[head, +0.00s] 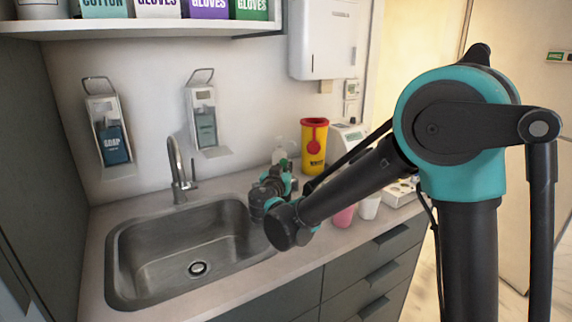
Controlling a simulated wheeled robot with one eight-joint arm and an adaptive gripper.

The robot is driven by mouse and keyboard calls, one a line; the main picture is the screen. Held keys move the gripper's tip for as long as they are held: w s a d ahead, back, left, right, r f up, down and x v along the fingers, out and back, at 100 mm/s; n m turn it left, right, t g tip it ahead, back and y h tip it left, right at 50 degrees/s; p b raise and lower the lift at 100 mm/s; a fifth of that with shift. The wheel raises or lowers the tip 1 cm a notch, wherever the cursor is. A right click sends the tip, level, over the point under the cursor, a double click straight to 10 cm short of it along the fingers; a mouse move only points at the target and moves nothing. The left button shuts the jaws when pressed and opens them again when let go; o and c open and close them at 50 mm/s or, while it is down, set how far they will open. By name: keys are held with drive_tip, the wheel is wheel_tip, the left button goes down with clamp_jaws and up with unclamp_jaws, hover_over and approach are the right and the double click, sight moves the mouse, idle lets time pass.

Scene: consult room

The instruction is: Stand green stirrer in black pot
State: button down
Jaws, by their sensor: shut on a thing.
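My arm reaches in from the right over the counter, and its dark and teal end with my gripper (276,187) is beside the right rim of the sink. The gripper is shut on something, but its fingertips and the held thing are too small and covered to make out. I cannot pick out the green stirrer. I cannot tell the black pot from the dark arm parts; it may be hidden behind them.
A steel sink (150,262) with a tap (177,170) fills the left of the counter (225,298). A yellow sharps bin (314,148), a clear bottle (279,153), a pink cup (344,217), a white cup (369,208) and a white tray (402,194) stand right of it.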

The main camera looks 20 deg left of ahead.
drive_tip(key=c, duration=1.6)
unclamp_jaws()
drive_tip(key=shift+o, duration=0.2)
drive_tip(key=s+d, duration=0.1)
drive_tip(key=s, duration=1.1)
